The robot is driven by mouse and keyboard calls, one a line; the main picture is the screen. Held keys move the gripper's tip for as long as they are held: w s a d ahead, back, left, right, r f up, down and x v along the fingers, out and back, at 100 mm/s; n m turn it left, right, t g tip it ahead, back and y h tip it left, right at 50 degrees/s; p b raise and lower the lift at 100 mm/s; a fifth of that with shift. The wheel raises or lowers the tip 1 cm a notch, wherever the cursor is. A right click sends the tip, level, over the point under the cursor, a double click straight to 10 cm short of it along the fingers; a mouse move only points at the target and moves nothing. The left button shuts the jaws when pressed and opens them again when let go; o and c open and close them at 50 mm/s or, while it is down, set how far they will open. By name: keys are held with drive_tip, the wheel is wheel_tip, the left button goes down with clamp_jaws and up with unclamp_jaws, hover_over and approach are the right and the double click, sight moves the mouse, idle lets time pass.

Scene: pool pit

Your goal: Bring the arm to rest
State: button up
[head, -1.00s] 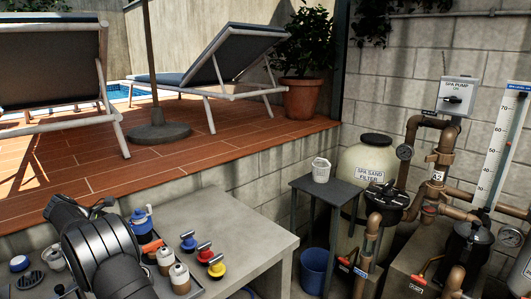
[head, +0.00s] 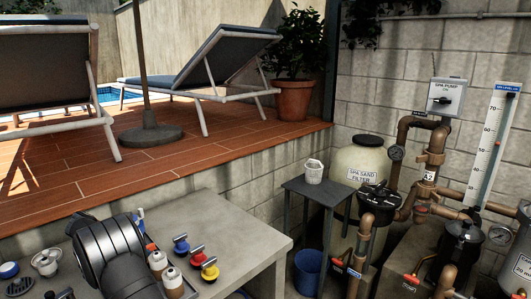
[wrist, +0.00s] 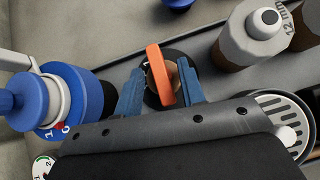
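My gripper (wrist: 160,90) has two blue fingers spread apart in the wrist view. An orange bar-shaped handle (wrist: 160,75) on a dark round part stands between them, with gaps visible on both sides. The fingers do not look closed on it. In the head view my dark arm link (head: 110,250) is over the left part of the bench and hides the gripper. A small orange piece (head: 151,247) shows just beside the link.
The concrete bench (head: 235,225) holds several capped bottles (head: 172,280) and red, yellow and blue handled plugs (head: 197,253). A blue fitting (wrist: 60,100) and slotted drain (wrist: 275,115) lie close to the gripper. A small table (head: 320,190) stands right; the bench's right end is clear.

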drive_tip(key=v, duration=1.7)
drive_tip(key=x, duration=1.7)
drive_tip(key=n+y, duration=0.1)
drive_tip(key=n+t, duration=0.1)
drive_tip(key=n, duration=0.1)
drive_tip(key=shift+s+d+r+t+y, duration=0.1)
drive_tip(key=shift+s+d+t+y, duration=0.05)
drive_tip(key=shift+t+y, duration=0.2)
drive_tip(key=shift+d+n+t+y, duration=0.1)
drive_tip(key=shift+n+t+y, duration=0.3)
drive_tip(key=shift+n+y, duration=0.75)
drive_tip(key=shift+d+n+t+y, duration=0.1)
drive_tip(key=shift+n+t+y, duration=0.45)
drive_tip(key=shift+n, duration=0.9)
drive_tip(key=shift+c, duration=0.2)
